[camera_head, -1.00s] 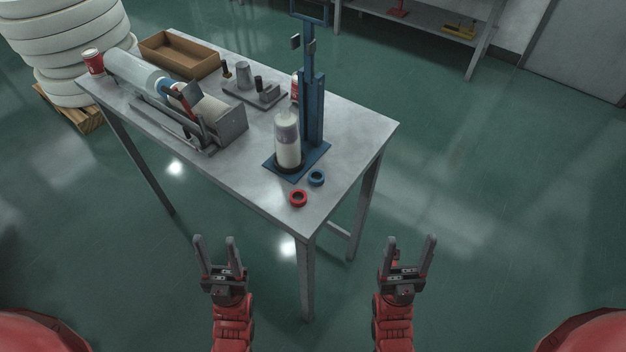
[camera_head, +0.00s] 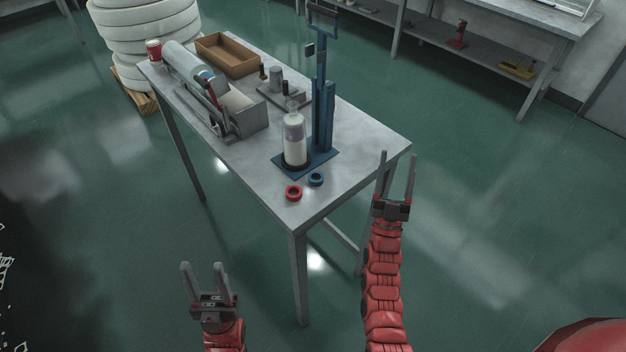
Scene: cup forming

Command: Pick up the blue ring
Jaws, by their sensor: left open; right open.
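The blue ring (camera_head: 316,180) lies flat on the grey table (camera_head: 345,190) near its front right corner. A red ring (camera_head: 293,193) lies just left of it, close to the front edge. My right gripper (camera_head: 398,158) is open and empty, to the right of the blue ring and near the table's right corner in the picture. My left gripper (camera_head: 203,268) is open and empty, low in front of the table and left of its front leg. Both rings are in full view.
A blue press stand (camera_head: 323,110) with a white bottle (camera_head: 294,140) rises just behind the rings. A roller machine (camera_head: 238,118), a cardboard tray (camera_head: 226,55) and a red cup (camera_head: 154,50) stand further left. The table's front right corner is clear.

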